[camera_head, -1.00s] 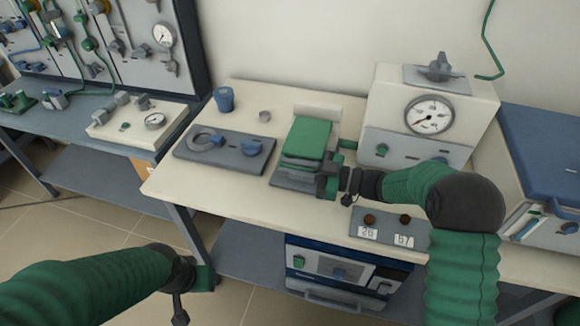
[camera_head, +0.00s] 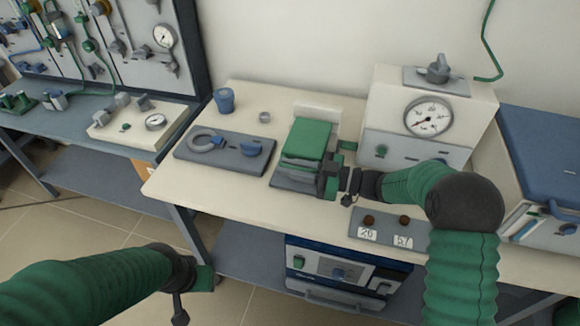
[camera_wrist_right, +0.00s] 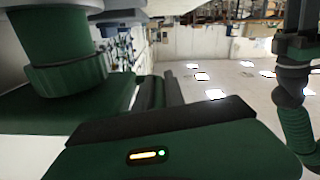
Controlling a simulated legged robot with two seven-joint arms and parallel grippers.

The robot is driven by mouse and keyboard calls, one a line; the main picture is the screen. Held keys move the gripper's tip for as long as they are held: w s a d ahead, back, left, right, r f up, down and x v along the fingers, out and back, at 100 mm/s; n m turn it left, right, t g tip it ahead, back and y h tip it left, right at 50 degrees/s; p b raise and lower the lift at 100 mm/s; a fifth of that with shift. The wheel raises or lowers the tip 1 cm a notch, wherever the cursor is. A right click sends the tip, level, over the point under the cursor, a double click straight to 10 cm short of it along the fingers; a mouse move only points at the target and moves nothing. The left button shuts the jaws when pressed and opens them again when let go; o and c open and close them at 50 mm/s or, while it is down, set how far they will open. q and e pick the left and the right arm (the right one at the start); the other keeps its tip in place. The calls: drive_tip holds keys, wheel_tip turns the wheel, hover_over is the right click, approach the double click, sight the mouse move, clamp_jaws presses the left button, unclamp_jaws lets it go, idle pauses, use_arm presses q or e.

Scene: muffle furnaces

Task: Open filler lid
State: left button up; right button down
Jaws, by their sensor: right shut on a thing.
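A green lid (camera_head: 306,139) covers a small grey unit on the cream bench in the head view; I take it for the filler lid. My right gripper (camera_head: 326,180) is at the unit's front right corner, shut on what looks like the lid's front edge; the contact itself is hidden. In the right wrist view, dark green surfaces fill the foreground, one with a small orange light, and the jaws cannot be made out. My left gripper (camera_head: 203,279) hangs low in front of the bench, away from the lid, and its jaws are unclear.
A grey plate (camera_head: 225,150) with a ring and blue part lies left of the unit, with a blue cup (camera_head: 225,100) behind. A gauge box (camera_head: 430,120) stands at the back right. A small panel with two brown knobs (camera_head: 369,220) sits near the front edge.

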drive_tip(key=shift+w+d+r+m+p, duration=0.2)
drive_tip(key=shift+w+r+m+p, duration=0.55)
drive_tip(key=shift+r+p, duration=1.3)
drive_tip(key=shift+w+d+r+m+p, duration=0.4)
drive_tip(key=shift+r+m+p, duration=0.9)
drive_tip(key=shift+p, duration=1.3)
drive_tip(key=shift+w+d+r+m+p, duration=0.1)
drive_tip(key=shift+w+r+m+p, duration=0.6)
drive_tip(key=shift+r+p, duration=1.5)
drive_tip(key=shift+f, duration=0.15)
drive_tip(key=c, duration=1.7)
unclamp_jaws()
drive_tip(key=shift+c, duration=0.2)
drive_tip(key=shift+o, duration=0.2)
drive_tip(key=shift+w, duration=0.1)
drive_tip(key=b+v, duration=0.1)
drive_tip(key=v, duration=1.6)
